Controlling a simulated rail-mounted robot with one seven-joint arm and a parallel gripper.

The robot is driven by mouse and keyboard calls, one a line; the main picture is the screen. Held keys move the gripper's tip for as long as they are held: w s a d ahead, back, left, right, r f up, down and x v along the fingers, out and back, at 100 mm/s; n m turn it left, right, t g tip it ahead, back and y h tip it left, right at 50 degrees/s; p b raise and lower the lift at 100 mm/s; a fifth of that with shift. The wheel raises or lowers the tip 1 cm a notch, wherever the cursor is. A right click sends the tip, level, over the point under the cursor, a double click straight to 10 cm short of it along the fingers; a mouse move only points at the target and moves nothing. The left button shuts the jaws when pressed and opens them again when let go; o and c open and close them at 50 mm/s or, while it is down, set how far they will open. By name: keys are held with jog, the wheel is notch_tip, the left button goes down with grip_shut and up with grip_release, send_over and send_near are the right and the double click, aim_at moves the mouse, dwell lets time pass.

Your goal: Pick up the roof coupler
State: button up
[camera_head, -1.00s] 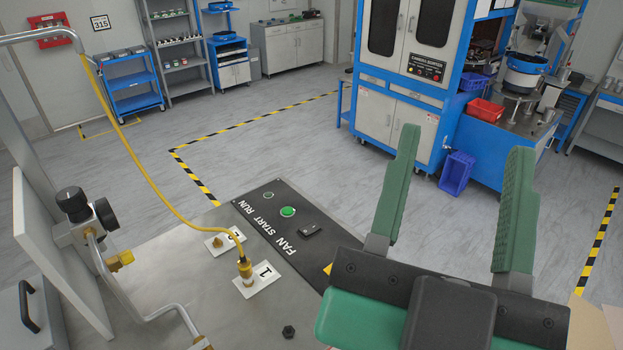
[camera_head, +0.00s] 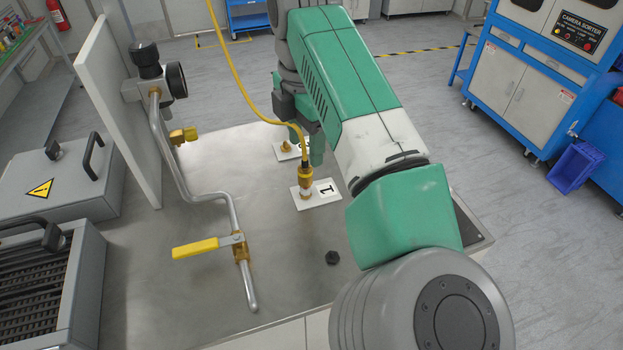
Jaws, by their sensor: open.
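The roof coupler appears to be the brass coupler (camera_head: 306,178) at the end of the yellow hose (camera_head: 240,90). It stands upright on the port with the white plate marked 1 (camera_head: 324,196). My gripper (camera_head: 298,118) is open, just above and behind the coupler in the picture. One green finger shows close to the right of the hose end. The other is mostly hidden, and I cannot tell whether the fingers straddle the hose or touch it. My own arm covers the area to the right of the coupler.
A second brass port (camera_head: 286,147) on a white plate stands just behind. A pipe with a yellow-handled valve (camera_head: 208,247), a gauge (camera_head: 176,80) and a white upright panel (camera_head: 118,110) are to the left. A black bolt-like knob (camera_head: 332,257) is in front on the steel bench top (camera_head: 275,270).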

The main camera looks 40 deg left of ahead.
aim_at(304, 160)
jog(key=shift+s+f+p, duration=0.1)
jog(key=shift+f+p, duration=0.25)
jog(key=shift+f, duration=3.6)
grip_shut()
jog(key=shift+r, duration=0.1)
jog(key=shift+r, duration=0.5)
notch_tip(304, 160, up, 3)
jog(key=shift+f+b, duration=0.2)
jog(key=shift+b, duration=0.15)
jog(key=s+d, duration=0.3)
jog(key=s, duration=0.4)
jog(key=s+d+r+b, duration=0.1)
jog(key=s+d, duration=0.3)
jog(key=s, duration=0.3)
jog(key=shift+s+r+b, duration=0.15)
jog(key=shift+b, duration=0.15)
jog(key=shift+d, duration=0.1)
